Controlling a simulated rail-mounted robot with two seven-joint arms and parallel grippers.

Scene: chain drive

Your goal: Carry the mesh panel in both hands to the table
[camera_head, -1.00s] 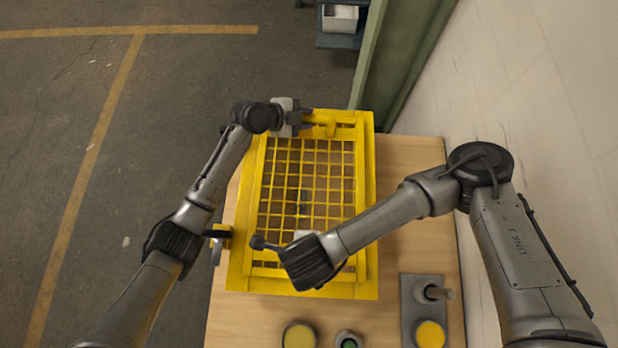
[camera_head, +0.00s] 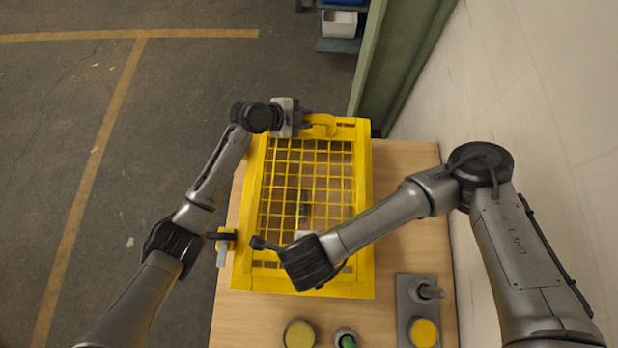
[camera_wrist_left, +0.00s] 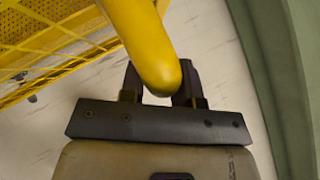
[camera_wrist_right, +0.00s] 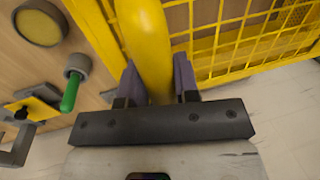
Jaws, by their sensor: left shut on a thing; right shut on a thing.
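The yellow mesh panel (camera_head: 306,190) is above the wooden table in the head view, over a yellow frame (camera_head: 362,215). I cannot tell how large the gap between them is. My left gripper (camera_head: 306,119) is at the panel's far edge. In the left wrist view its fingers (camera_wrist_left: 160,82) are shut on a thick yellow handle (camera_wrist_left: 145,45). My right arm covers the panel's near edge and hides most of that gripper. In the right wrist view my right gripper (camera_wrist_right: 157,80) is shut on another yellow handle (camera_wrist_right: 147,40) of the panel.
The wooden table (camera_head: 405,165) has a grey plate with a yellow round part (camera_head: 424,333), a green-topped part (camera_head: 348,341) and a yellow disc (camera_head: 299,335) near its front. A pale wall (camera_head: 530,90) and green post (camera_head: 385,60) are at right. Open floor lies left.

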